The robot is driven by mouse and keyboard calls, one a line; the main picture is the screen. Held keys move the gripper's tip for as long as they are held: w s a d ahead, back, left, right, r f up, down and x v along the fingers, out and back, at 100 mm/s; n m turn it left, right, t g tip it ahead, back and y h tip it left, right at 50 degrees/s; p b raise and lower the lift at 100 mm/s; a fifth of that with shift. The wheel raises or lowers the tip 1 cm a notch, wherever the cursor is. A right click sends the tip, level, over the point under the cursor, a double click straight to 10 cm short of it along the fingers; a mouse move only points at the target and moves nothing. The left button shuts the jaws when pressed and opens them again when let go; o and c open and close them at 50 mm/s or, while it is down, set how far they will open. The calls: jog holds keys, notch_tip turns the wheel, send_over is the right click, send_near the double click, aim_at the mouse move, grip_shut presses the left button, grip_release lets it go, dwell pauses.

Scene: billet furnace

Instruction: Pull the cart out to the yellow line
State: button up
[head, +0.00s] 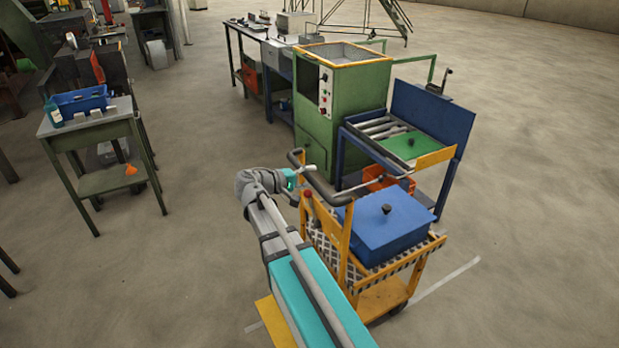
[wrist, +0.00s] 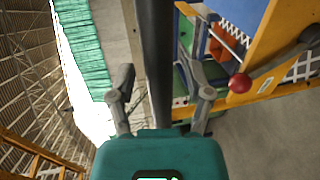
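The cart (head: 375,295) is a yellow-orange frame with a patterned deck, standing in front of the green machine. Its dark handle bar (head: 322,188) is on the near left side. My gripper (head: 305,176) is at the far end of this bar. In the wrist view, my gripper (wrist: 160,85) is open, with one finger on each side of the dark handle bar (wrist: 155,60) and visible gaps beside it. A yellow floor marking (head: 275,322) shows at the near left, partly hidden by my arm.
A blue lidded box (head: 385,228) sits on the cart. A lever with a red knob (wrist: 240,83) is beside the handle. The green machine (head: 340,110) and blue roller stand (head: 432,115) are behind. A side table (head: 97,125) stands left.

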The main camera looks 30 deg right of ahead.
grip_shut()
dwell(0.4)
